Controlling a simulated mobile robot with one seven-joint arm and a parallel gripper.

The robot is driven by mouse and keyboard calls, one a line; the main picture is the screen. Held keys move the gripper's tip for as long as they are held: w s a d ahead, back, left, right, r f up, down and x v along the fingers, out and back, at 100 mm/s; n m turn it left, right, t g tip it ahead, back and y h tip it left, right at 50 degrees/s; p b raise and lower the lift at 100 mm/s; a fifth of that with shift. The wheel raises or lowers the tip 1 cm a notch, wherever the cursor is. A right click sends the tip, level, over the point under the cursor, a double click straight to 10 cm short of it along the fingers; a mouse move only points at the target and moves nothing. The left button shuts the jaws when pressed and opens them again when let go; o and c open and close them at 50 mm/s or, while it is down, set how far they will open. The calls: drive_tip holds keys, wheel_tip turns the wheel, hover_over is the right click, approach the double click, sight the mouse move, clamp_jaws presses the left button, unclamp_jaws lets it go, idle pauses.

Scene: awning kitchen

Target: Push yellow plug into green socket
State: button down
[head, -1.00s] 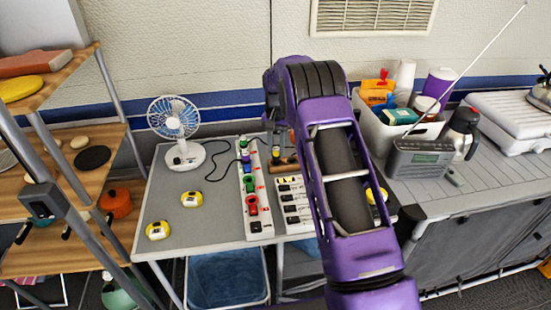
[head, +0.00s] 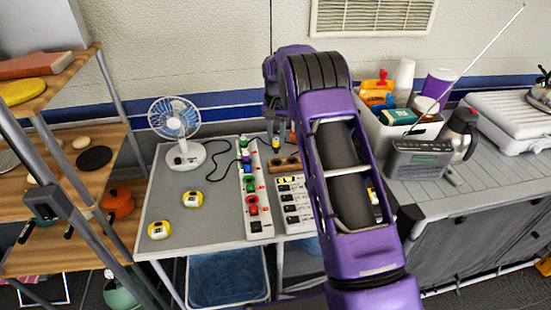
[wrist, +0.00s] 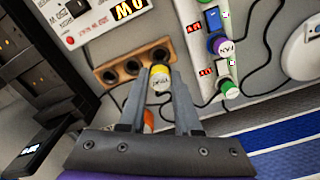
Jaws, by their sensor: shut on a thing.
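My gripper (wrist: 158,95) is shut on the yellow plug (wrist: 160,76), which has a white label. In the head view the yellow plug (head: 276,142) hangs below my gripper, above the wooden block with holes (head: 284,164). The green socket (head: 250,185) is on the white power strip (head: 256,226), left of the plug and nearer the front of the table. The plug is apart from that strip. In the wrist view I cannot make out the green socket; the strip shows a blue socket, a purple plug (wrist: 222,44) and a green plug (wrist: 230,89).
A second white panel with black switches (head: 294,204) lies right of the strip. A fan (head: 175,120) and yellow-white items (head: 191,199) stand on the table's left. Black cords cross the back. A radio (head: 420,158) and a white bin (head: 395,128) stand on the right counter.

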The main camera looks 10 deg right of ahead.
drive_tip(key=s+a+f+b, duration=0.2)
drive_tip(key=s+a+b, duration=0.1)
drive_tip(key=s+a, duration=0.4)
drive_tip(key=a, duration=0.3)
drive_tip(key=shift+b, duration=0.35)
drive_tip(key=shift+f+b, duration=0.6)
drive_tip(key=shift+f, duration=1.25)
idle(1.6)
drive_tip(key=shift+c, duration=1.4)
unclamp_jaws()
drive_tip(key=shift+r, duration=0.1)
wheel_tip(320, 180, up, 7)
drive_tip(key=p, duration=0.4)
drive_tip(key=shift+p, duration=0.4)
